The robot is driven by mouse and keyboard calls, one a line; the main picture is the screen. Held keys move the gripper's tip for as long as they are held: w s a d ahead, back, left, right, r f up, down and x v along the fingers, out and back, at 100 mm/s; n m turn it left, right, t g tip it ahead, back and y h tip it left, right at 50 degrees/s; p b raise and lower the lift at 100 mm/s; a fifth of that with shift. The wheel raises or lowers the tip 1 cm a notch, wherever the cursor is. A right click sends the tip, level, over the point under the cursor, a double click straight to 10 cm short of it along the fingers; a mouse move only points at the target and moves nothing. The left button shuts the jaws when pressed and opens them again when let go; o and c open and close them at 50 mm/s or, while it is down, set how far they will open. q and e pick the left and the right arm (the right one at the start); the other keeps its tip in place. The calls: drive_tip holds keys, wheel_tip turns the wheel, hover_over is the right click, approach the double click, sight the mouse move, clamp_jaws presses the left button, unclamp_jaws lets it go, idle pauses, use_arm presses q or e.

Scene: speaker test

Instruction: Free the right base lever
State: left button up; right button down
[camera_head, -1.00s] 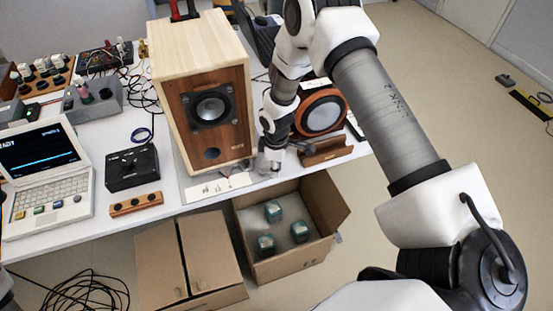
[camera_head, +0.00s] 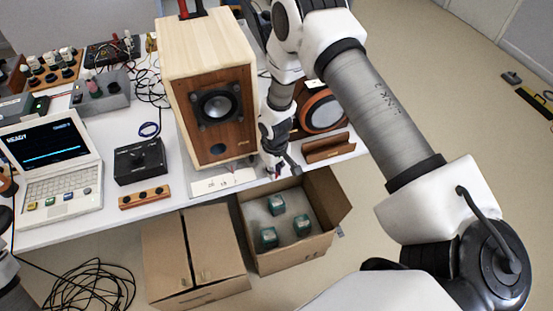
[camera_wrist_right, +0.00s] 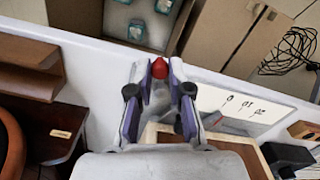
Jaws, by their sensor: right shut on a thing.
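The wooden speaker cabinet (camera_head: 208,45) stands upright on the white table, its driver facing me. At its foot lies a plate with a pale marked strip (camera_head: 222,182), which also shows in the right wrist view (camera_wrist_right: 235,103). My right gripper (camera_head: 277,170) is low at the cabinet's right front corner. In the right wrist view my right gripper (camera_wrist_right: 159,75) is shut on a small lever with a red knob (camera_wrist_right: 159,68); the fingers hide its stem. My left gripper is out of view; only a bit of my left arm shows at the left edge.
An open carton (camera_head: 330,215) with several green-topped blocks stands below the table's front edge, beside a closed carton (camera_head: 192,255). A wooden holder (camera_head: 326,148) and a round orange-rimmed speaker (camera_head: 322,112) are right of my gripper. A laptop (camera_head: 48,165) and black box (camera_head: 140,160) stand left.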

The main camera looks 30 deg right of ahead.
idle(0.4)
drive_tip(key=c, duration=1.1)
unclamp_jaws()
wheel_tip(320, 180, up, 12)
